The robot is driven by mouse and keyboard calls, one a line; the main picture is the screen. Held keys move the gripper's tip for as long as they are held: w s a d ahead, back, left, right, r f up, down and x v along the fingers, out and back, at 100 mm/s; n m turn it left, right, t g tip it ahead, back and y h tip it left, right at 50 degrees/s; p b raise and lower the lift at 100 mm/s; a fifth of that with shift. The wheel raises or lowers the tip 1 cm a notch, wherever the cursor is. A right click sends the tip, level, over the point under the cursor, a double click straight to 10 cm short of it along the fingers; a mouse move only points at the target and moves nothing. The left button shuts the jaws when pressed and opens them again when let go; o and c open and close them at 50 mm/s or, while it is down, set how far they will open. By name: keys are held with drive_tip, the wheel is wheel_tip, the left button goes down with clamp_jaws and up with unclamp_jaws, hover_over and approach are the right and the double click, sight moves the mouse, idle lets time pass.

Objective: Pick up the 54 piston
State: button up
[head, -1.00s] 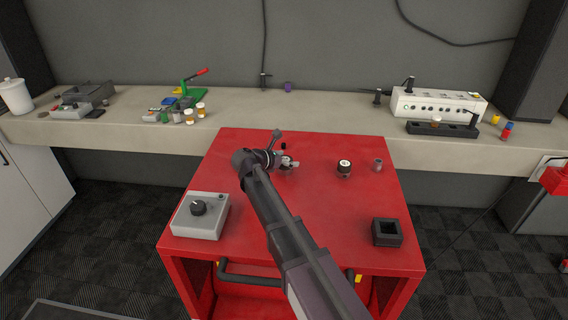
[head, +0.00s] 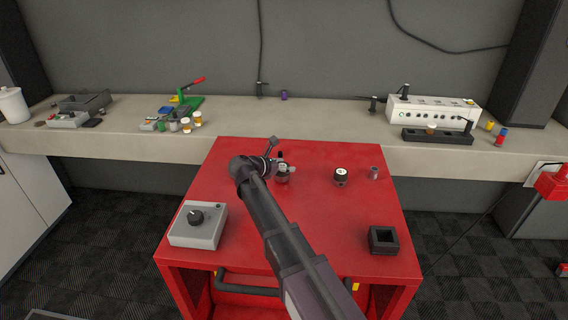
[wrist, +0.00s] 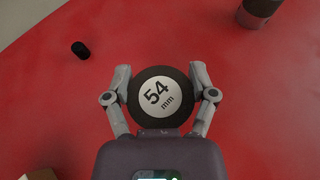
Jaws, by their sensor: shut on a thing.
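The 54 piston (wrist: 155,94) is a dark round piece with a white top disc reading "54 mm" in the wrist view. My gripper (wrist: 159,80) has one finger on each side of it and is shut on it. In the head view, my gripper (head: 283,168) is over the red cart top, with the dark piston (head: 282,179) partly hidden below the fingers. I cannot tell whether the piston touches the cart top.
The red cart top (head: 310,220) also bears a white-topped dark cylinder (head: 340,176), a grey cylinder (head: 374,172), a grey box with a knob (head: 198,226) and a black square holder (head: 383,239). A small black piece (wrist: 80,48) is near the gripper. The front middle is clear.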

sight(285, 165)
wheel_tip(285, 165, up, 3)
drive_tip(key=p, duration=0.2)
drive_tip(key=shift+s+r+p, duration=0.1)
drive_tip(key=shift+p, duration=0.3)
drive_tip(key=s+d, duration=0.1)
drive_tip(key=s, duration=0.4)
drive_tip(key=s+d, duration=0.1)
drive_tip(key=s, duration=0.4)
drive_tip(key=s+d+r, duration=0.1)
drive_tip(key=s, duration=0.4)
drive_tip(key=shift+s+d+p, duration=0.25)
drive_tip(key=shift+p, duration=0.15)
